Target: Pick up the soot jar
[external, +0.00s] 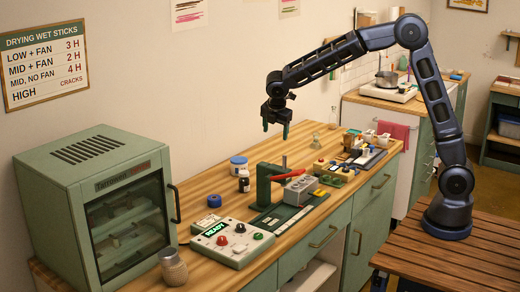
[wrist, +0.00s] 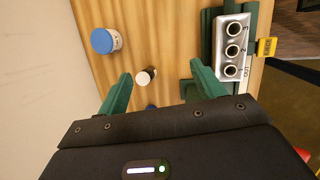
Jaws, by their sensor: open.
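A small dark jar with a white lid (external: 244,183) stands upright on the wooden table and looks like the soot jar; its label is too small to read. In the wrist view the dark jar (wrist: 147,76) shows from above, between the lines of my two green fingers and nearer the left one. My gripper (external: 276,127) is open and empty, pointing down, well above the table. In the wrist view its fingertips (wrist: 160,76) are spread wide. Nothing touches the jar.
A blue-lidded white jar (external: 238,164) stands close behind the dark jar. A blue round piece (external: 214,201) lies to its left. A green press with a red lever (external: 265,184) stands to its right, beside a grey block with holes (external: 300,188). A control box (external: 232,242) and drying cabinet (external: 60,210) are nearer.

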